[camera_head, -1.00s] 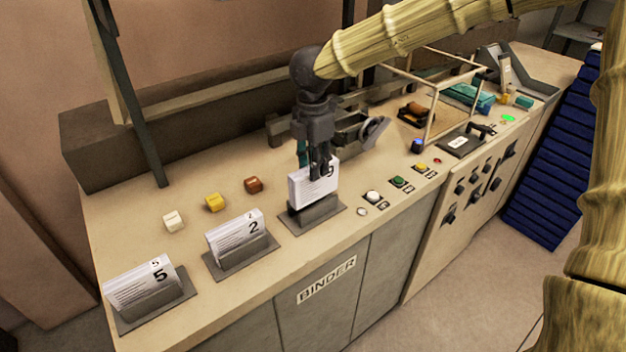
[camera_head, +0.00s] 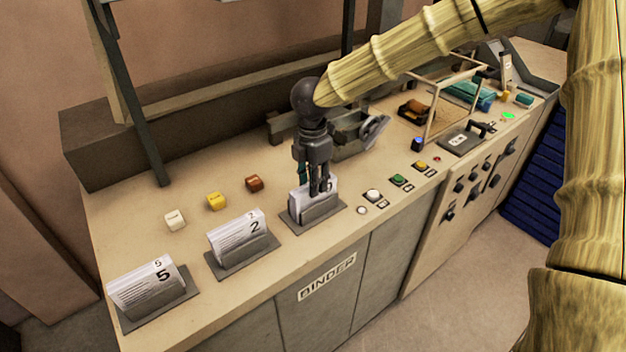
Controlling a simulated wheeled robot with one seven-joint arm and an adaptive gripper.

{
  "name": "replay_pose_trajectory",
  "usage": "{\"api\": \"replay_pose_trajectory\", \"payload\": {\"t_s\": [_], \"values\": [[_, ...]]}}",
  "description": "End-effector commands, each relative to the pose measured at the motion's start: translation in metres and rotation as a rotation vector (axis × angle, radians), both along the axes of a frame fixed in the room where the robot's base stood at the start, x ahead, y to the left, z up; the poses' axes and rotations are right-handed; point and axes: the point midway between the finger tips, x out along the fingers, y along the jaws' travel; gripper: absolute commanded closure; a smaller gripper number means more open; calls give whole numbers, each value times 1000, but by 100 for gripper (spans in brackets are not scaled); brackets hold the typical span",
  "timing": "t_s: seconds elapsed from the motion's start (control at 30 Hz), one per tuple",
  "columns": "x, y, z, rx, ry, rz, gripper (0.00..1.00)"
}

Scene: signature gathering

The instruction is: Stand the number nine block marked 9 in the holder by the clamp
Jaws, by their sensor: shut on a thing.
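The white number block (camera_head: 298,200) stands in the grey holder (camera_head: 314,217) nearest the clamp, with its lower part behind the holder's front lip. My gripper (camera_head: 320,190) is shut on its top from above and hides most of its number, so I cannot read it clearly. The block looks nearly upright. The grey clamp (camera_head: 352,140) sits behind and to the right of this holder.
Blocks marked 2 (camera_head: 238,235) and 5 (camera_head: 143,287) stand in holders to the left. White, yellow and brown cubes lie behind them. Coloured buttons (camera_head: 398,180) line the front right. A wire-like frame (camera_head: 433,118) stands farther right.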

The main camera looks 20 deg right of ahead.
Motion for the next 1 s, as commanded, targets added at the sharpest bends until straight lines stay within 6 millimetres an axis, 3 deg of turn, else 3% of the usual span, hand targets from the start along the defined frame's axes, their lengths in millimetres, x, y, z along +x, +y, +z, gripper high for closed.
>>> {"api": "replay_pose_trajectory", "payload": {"t_s": [0.03,0.13,0.57,0.77,1.0], "values": [[0,0,-1,0,0,0,70],[0,0,-1,0,0,0,52],[0,0,5,-1,-1,0,52],[2,1,31,1,-4,-2,52],[2,1,75,0,-3,-1,52]]}}
